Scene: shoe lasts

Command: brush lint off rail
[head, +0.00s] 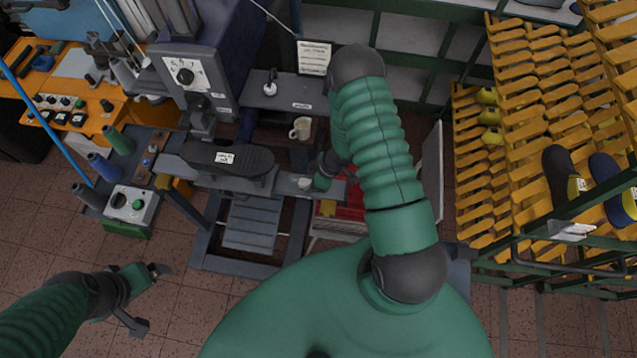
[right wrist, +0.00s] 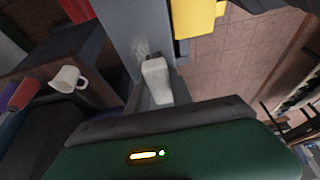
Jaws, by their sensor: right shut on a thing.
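The grey rail (head: 283,186) is a flat metal arm of the machine at the centre of the head view; it also runs up the right wrist view (right wrist: 128,22). A pale, fuzzy patch of lint (right wrist: 141,47) lies on the rail just beyond my right gripper (right wrist: 157,95). That gripper is shut on a white-handled brush (right wrist: 156,78), whose dark end is at or very near the rail; contact is unclear. In the head view the brush's white part (head: 304,183) shows beside the gripper. My left gripper (head: 149,297) is open and empty above the tiled floor.
A dark shoe-shaped last (head: 245,160) lies on the machine left of my right gripper. A white mug (head: 300,128) stands on a shelf behind it. Yellow racks (head: 530,110) fill the right side. An orange bench (head: 60,115) with tools is at left. The front floor is clear.

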